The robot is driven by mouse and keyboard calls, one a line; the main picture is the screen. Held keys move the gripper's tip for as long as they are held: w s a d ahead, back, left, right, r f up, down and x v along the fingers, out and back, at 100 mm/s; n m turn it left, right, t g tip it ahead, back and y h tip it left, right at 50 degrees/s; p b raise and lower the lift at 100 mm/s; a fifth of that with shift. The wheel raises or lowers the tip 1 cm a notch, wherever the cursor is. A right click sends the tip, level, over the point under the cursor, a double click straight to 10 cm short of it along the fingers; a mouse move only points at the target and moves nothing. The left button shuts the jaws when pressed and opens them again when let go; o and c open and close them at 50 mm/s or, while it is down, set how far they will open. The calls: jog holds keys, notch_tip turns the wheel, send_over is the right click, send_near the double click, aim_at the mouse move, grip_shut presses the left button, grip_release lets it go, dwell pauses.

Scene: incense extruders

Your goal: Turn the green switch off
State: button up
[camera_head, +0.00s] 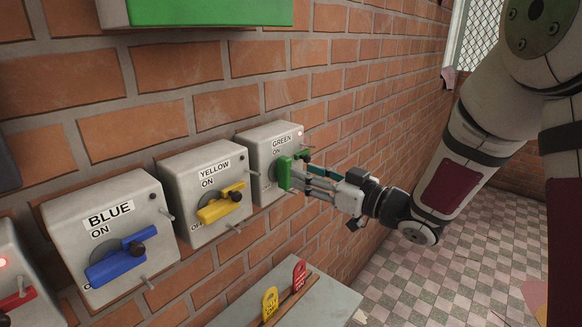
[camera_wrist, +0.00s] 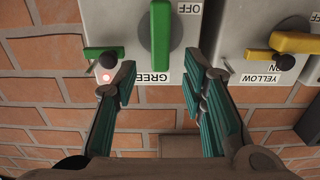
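The green switch is a grey wall box (camera_head: 262,140) marked GREEN and ON, with a green handle (camera_head: 284,172). In the wrist view, which is upside down, the green handle (camera_wrist: 160,40) stands vertical on a grey round base. OFF is printed beside it. A small green bar (camera_wrist: 100,52) with a dark knob sits to its left. My gripper (camera_head: 303,176) is in front of this box. In the wrist view its teal-padded fingers (camera_wrist: 161,80) are spread, with the handle's near end between the tips and gaps on both sides.
The yellow switch box (camera_head: 190,168) and blue switch box (camera_head: 75,215) stand to the left on the brick wall. Metal pegs stick out of their sides. A grey ledge (camera_head: 335,292) below holds red and yellow tags (camera_head: 270,303). Tiled floor lies open at right.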

aim_at(285, 173)
jog(key=shift+x, duration=2.8)
jog(key=shift+c, duration=0.5)
grip_shut()
